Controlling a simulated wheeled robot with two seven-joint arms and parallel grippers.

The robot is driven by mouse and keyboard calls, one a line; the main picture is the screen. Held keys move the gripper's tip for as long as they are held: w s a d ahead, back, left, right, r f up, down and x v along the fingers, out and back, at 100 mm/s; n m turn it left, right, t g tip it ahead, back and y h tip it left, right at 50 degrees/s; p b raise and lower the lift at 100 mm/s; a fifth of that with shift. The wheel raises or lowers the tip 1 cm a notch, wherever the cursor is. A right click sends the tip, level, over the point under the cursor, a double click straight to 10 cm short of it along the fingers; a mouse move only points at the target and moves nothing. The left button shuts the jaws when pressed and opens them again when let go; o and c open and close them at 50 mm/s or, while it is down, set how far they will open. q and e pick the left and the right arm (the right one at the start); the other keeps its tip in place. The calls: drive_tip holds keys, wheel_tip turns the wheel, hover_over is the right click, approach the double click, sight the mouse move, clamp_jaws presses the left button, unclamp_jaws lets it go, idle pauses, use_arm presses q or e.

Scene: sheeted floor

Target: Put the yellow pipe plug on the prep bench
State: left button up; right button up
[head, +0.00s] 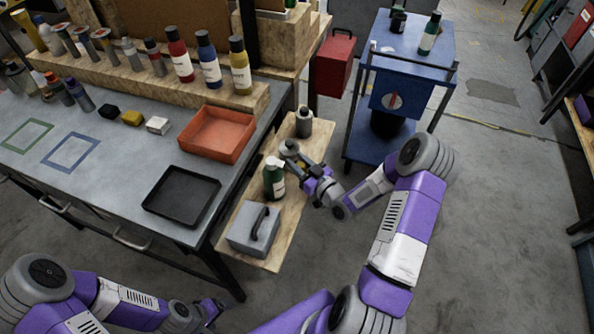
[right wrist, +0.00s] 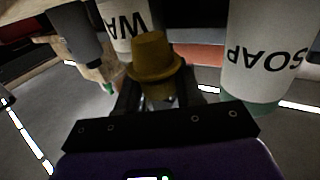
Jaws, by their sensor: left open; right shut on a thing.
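The yellow pipe plug (right wrist: 154,62) shows in the right wrist view as a dull yellow, hat-shaped piece between the fingers of my right gripper (right wrist: 158,92). In the head view my right gripper (head: 308,172) is over the narrow wooden shelf, beside the green bottle; the plug is hard to make out there. The grey-topped bench (head: 110,172), which looks like the prep bench, is to the left of that shelf. My left gripper (head: 212,308) is open, low at the bottom of the head view, in front of the bench; its fingers are small there.
The wooden shelf (head: 228,243) holds a green bottle (head: 274,180), a grey bottle (head: 304,122) and a grey toolbox (head: 253,230). An orange tray (head: 216,134), a black tray (head: 182,195) and small blocks stand on the bench. Bare bench surface lies left of the black tray. A blue cart (head: 410,45) stands behind.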

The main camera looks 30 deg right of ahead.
drive_tip(key=shift+f+b, duration=0.45)
drive_tip(key=shift+f, duration=1.3)
drive_tip(key=shift+f+b, duration=0.2)
drive_tip(key=shift+b, duration=0.1)
drive_tip(key=o, duration=1)
drive_tip(key=shift+r, duration=0.1)
